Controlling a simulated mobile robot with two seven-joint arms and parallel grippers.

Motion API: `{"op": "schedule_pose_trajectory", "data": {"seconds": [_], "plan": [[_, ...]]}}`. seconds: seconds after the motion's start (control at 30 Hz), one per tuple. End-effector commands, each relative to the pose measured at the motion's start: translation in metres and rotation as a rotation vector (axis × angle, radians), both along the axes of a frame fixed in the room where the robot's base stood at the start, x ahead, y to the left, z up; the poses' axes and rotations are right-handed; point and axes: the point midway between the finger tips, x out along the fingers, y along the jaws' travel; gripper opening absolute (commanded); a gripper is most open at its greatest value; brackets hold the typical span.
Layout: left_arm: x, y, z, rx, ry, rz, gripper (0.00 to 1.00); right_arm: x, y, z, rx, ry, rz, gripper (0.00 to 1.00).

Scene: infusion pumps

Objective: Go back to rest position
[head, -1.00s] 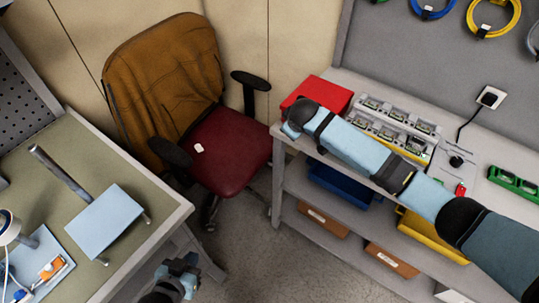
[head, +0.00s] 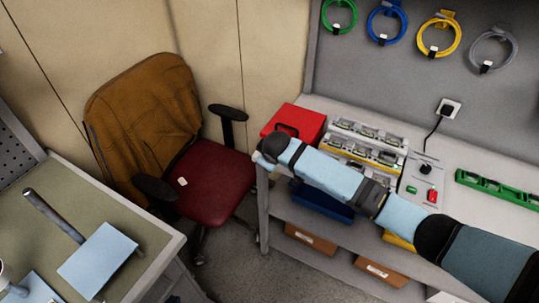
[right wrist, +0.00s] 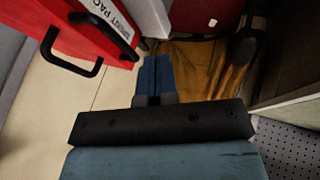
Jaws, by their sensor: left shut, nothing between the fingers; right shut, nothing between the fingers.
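My right arm (head: 350,185) reaches in from the right over the front of the grey shelf bench. Its gripper cannot be made out in the head view. In the right wrist view my right gripper (right wrist: 157,75) is shut and empty, its blue fingers together in front of the orange-brown jacket.
The red case (head: 293,120) stands at the bench's left end, close to my right arm. A maroon chair (head: 215,175) with a jacket (head: 150,110) stands between the bench and the left table (head: 125,205). Hooks with coloured cables hang on the grey panel (head: 400,80).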

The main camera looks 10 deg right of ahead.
Motion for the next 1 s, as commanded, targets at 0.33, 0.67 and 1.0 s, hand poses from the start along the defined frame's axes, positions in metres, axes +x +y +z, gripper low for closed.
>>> {"op": "schedule_pose_trajectory", "data": {"seconds": [0.33,0.67,1.0], "plan": [[0.001,-0.003,-0.013,-0.005,0.004,-0.002,0.00,-0.040,-0.002,0.059,0.005,-0.005,0.003,0.00],[0.005,-0.003,-0.011,-0.004,-0.003,-0.005,0.00,-0.051,-0.003,0.075,0.002,-0.001,0.002,0.00],[0.004,-0.003,-0.012,-0.005,-0.002,-0.004,0.00,-0.096,0.011,0.019,0.198,-0.001,0.002,0.00]]}}
